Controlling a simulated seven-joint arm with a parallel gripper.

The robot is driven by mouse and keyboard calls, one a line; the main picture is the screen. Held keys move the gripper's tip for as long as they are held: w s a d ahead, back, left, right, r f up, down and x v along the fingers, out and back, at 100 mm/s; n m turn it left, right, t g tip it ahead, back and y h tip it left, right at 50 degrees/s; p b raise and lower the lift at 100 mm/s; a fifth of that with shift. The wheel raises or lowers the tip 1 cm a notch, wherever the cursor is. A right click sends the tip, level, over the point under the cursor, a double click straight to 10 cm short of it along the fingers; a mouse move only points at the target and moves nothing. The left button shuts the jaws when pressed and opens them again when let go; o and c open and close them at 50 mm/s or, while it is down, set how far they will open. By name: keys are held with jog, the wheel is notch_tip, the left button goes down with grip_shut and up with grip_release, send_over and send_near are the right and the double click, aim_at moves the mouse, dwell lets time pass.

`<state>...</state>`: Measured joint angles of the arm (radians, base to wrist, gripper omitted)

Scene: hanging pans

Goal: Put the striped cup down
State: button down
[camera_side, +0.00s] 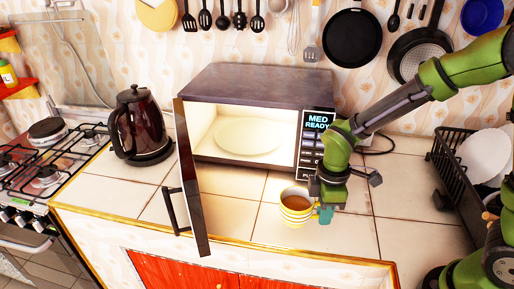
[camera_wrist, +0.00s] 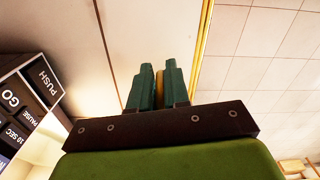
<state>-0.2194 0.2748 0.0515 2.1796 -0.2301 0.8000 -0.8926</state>
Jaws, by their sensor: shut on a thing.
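The striped cup (camera_side: 295,208), yellow and white with brown contents, is upright in front of the open microwave, at or just above the tiled counter. I cannot tell whether its base touches the tiles. My gripper (camera_side: 323,212) is at the cup's right side, with a teal finger showing beside the cup. In the wrist view my gripper (camera_wrist: 159,84) has its two teal fingers close together around a narrow yellowish piece, which looks like the cup's handle. The rest of the cup is hidden there.
The microwave (camera_side: 255,85) has its door (camera_side: 190,180) swung open to the left of the cup, with a plate (camera_side: 247,138) inside. A dark kettle (camera_side: 140,125) stands farther left. A dish rack (camera_side: 455,180) is at the right. Counter tiles (camera_side: 345,235) around the cup are clear.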

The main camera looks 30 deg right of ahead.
jog(key=shift+s+d+r, duration=0.1)
jog(key=shift+s+d, duration=0.2)
jog(key=shift+s, duration=0.6)
jog(key=shift+s+d+r, duration=0.1)
jog(key=shift+s+d, duration=0.15)
jog(key=shift+s, duration=0.6)
jog(key=d+r+m, duration=0.2)
jog(key=d+m, duration=0.1)
jog(key=d, duration=0.5)
jog(key=n, duration=0.2)
send_over(375, 219)
jog(key=shift+w+f, duration=0.1)
jog(key=shift+f, duration=3.3)
jog(key=shift+f, duration=0.1)
jog(key=c, duration=1.1)
grip_release()
